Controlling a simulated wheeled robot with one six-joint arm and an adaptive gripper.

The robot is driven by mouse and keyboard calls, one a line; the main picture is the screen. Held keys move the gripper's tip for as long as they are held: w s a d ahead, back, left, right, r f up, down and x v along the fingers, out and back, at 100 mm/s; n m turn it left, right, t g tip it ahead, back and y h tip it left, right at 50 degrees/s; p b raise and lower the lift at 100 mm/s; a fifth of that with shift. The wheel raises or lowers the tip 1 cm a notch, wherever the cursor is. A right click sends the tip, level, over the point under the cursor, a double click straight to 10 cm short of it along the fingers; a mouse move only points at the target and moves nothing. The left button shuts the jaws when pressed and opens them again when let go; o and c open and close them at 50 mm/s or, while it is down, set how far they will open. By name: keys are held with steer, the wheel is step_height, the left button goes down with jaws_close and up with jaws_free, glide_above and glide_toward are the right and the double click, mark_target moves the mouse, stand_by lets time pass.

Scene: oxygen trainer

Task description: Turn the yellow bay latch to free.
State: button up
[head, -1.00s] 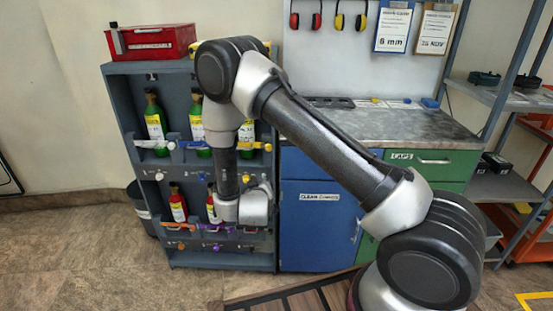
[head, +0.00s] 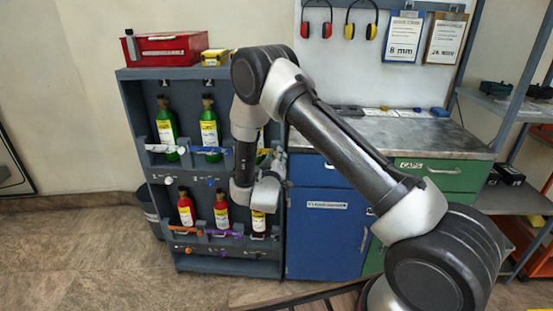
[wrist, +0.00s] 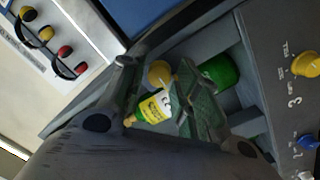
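The yellow bay latch is mostly hidden behind my arm in the head view. In the wrist view a round yellow part (wrist: 159,73), which looks like part of the latch, shows between my fingertips. A bottle with a yellow-and-white label (wrist: 154,108) and a green bottle body (wrist: 218,71) lie beyond the fingers. My gripper (wrist: 155,65) is open, its two fingers apart on either side of the yellow part; I cannot tell if they touch it. In the head view my gripper (head: 277,163) is at the right upper bay of the grey cabinet (head: 132,100).
A yellow knob (wrist: 307,64) with a label marked 3 and a blue knob (wrist: 308,141) sit on the panel at right. The white latch (head: 161,149) and blue latch (head: 206,150) front neighbouring bays. Red bottles (head: 186,210) stand below. The blue cupboard (head: 325,230) is at right.

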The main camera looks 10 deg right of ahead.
steer(key=shift+c, duration=0.5)
jaws_close()
steer(key=shift+m, duration=0.4)
steer(key=shift+m+y, duration=0.5)
steer(key=shift+m, duration=7.8)
